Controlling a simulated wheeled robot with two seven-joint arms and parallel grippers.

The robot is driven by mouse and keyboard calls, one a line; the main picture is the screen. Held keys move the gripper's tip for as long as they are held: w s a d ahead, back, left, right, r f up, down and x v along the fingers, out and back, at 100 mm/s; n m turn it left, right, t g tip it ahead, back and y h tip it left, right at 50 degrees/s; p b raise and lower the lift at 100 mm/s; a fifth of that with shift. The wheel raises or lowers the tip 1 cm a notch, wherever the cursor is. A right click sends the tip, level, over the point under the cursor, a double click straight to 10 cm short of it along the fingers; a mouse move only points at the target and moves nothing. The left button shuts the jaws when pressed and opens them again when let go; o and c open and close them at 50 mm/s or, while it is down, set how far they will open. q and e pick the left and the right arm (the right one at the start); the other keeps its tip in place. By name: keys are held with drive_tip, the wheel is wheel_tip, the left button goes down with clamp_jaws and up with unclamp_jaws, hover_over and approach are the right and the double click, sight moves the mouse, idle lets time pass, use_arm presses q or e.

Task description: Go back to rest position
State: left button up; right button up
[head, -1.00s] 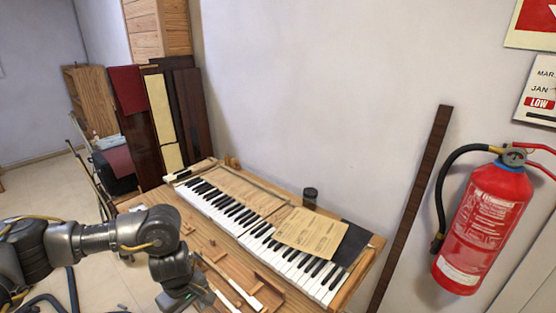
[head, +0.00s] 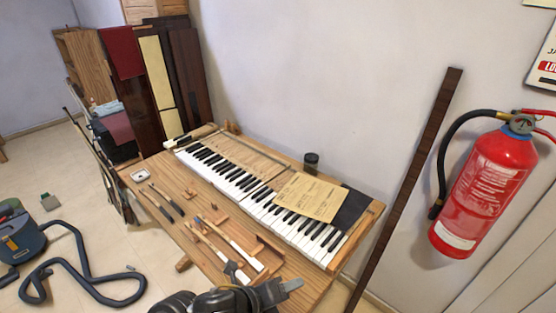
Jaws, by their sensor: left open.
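The piano keyboard (head: 255,197) lies along the back of a wooden workbench (head: 207,252), with white and black keys in a row. A printed tan sheet (head: 308,196) lies across the keys right of the middle. My left gripper (head: 266,281) is at the bottom centre of the head view, over the front edge of the bench. Its fingers are spread and I see nothing between them. It is in front of the keyboard and apart from it. My right gripper is not in view.
Loose wooden key parts (head: 228,247) lie on the bench, close to my left gripper. A dark jar (head: 311,162) stands behind the keyboard. A blue vacuum cleaner (head: 22,238) with its hose (head: 75,262) is on the floor at left. A fire extinguisher (head: 484,190) hangs at right.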

use_arm(q)
drive_tip(key=s+a+f+n+g+y, duration=0.1)
drive_tip(key=s+a+f+n+y, duration=0.25)
drive_tip(key=s+a+n, duration=0.45)
drive_tip(key=s+a+f+n+g+y, duration=0.1)
drive_tip(key=s+a+f+n+y, duration=0.25)
drive_tip(key=a+n, duration=0.8)
drive_tip(key=s+a+f+n+g+y, duration=0.2)
drive_tip(key=s+a+f+n, duration=0.35)
drive_tip(key=n, duration=0.65)
wheel_tip(320, 180, down, 24)
drive_tip(key=s+a+f+g, duration=0.1)
drive_tip(key=s, duration=0.1)
drive_tip(key=s+a+f+g, duration=0.1)
drive_tip(key=s+a+f, duration=0.2)
drive_tip(key=s+f, duration=1.2)
drive_tip(key=shift+s+f+m, duration=0.2)
drive_tip(key=shift+s+m, duration=0.15)
drive_tip(key=shift+s, duration=0.15)
drive_tip(key=shift+a, duration=0.1)
drive_tip(key=shift+c, duration=0.3)
